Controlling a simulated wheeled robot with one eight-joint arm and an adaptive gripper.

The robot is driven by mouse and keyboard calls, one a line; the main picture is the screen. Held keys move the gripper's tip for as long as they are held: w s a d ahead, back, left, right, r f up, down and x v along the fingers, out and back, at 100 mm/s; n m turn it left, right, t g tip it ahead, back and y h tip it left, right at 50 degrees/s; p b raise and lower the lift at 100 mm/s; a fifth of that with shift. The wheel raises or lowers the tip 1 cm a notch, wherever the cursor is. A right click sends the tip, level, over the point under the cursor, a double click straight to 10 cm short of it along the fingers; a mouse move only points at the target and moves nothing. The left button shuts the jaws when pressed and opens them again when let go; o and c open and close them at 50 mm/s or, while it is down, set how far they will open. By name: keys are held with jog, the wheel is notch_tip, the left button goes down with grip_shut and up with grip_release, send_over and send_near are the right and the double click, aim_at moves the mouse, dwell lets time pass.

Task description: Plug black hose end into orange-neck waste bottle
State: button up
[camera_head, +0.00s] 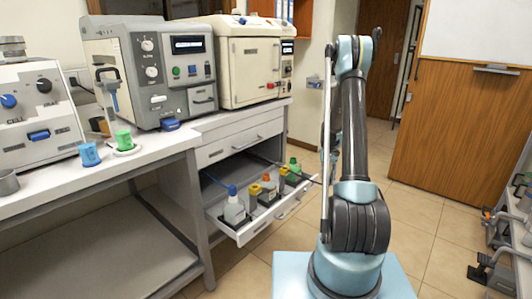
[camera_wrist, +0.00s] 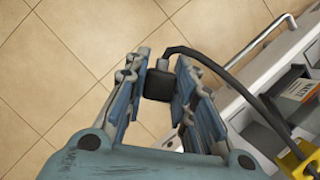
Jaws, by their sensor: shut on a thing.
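My gripper (camera_wrist: 158,80) is shut on the black hose end (camera_wrist: 158,84), a dark block between its fingertips in the wrist view. The black hose (camera_wrist: 208,62) runs from it to the right, over the drawer. In the head view, the open drawer (camera_head: 243,233) holds several bottles. A bottle with an orange top (camera_head: 266,178) stands near its middle; I cannot tell surely which is the waste bottle. In the wrist view, a yellow part (camera_wrist: 300,158) shows at the lower right, beside the hose. In the head view, my gripper and the hose end are hidden behind my arm.
A white bottle with a blue top (camera_head: 234,208) and a green bottle (camera_head: 294,170) stand in the drawer. The drawer handle (camera_wrist: 258,44) juts out right of my gripper. Tiled floor (camera_wrist: 70,70) lies clear below.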

jog(key=a+r+m+t+y, duration=0.1)
jog(key=a+r+m+t, duration=0.1)
jog(key=a+r+m, duration=0.5)
jog(key=a+r+m+t+y, duration=0.1)
jog(key=a+r+m+t, duration=0.2)
jog(key=a+m, duration=0.85)
jog(key=a+r+m+t+y, duration=0.15)
jog(key=a+r+m, duration=0.45)
jog(key=a, duration=0.6)
notch_tip(320, 180, down, 7)
jog(key=shift+a+r+m+t, duration=0.15)
jog(key=shift+r+m+t, duration=0.05)
jog(key=shift+m+t, duration=0.25)
jog(key=shift+f, duration=1.8)
dwell(1.4)
jog(key=o, duration=1.1)
jog(key=shift+r, duration=0.15)
